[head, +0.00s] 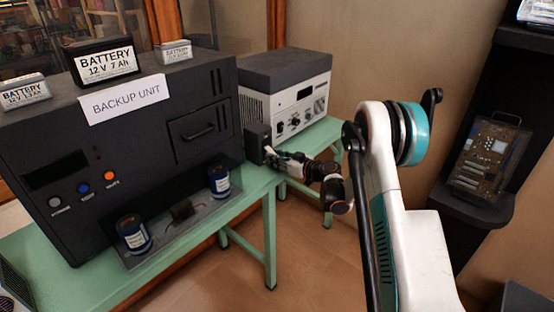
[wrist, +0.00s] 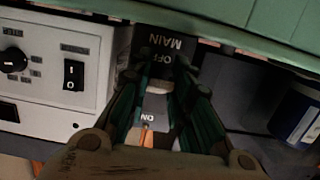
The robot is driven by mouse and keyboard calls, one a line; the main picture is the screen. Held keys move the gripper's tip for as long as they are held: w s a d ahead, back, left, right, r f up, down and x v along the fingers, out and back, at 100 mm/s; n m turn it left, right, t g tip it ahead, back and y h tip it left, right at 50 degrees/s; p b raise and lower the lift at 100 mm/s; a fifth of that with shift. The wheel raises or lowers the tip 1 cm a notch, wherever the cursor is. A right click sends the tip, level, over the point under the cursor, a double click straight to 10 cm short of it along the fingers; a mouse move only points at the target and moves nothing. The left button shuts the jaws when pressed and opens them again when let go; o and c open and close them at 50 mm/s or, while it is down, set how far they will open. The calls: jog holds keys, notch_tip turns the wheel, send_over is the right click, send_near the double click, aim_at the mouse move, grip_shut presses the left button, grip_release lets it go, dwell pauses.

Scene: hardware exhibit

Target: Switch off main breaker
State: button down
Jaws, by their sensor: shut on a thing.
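The main breaker (head: 257,139) is a small dark box at the right front edge of the backup unit in the head view. In the wrist view its dark face (wrist: 150,42) appears upside down, with "MAIN" and "OFF" lettering. My gripper (head: 271,155) is at the front of the breaker. In the wrist view my gripper (wrist: 161,76) has its two fingers on either side of the breaker's lever, shut on it. A grey part marked "ON" (wrist: 152,108) shows between the fingers. The fingers hide much of the lever, so I cannot tell its exact position.
The black backup unit (head: 135,150) stands on a green table (head: 262,180), with batteries (head: 102,62) on top. Blue cylinders (head: 219,182) stand on its front tray. A white-fronted instrument (head: 300,105) is behind the breaker. A dark shelf (head: 474,200) stands at right.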

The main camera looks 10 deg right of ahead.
jog(key=shift+f, duration=0.15)
dwell(0.4)
jog(key=c, duration=1.4)
grip_release()
jog(key=shift+w, duration=0.1)
jog(key=shift+c, duration=0.2)
jog(key=v, duration=1.2)
jog(key=shift+f, duration=0.3)
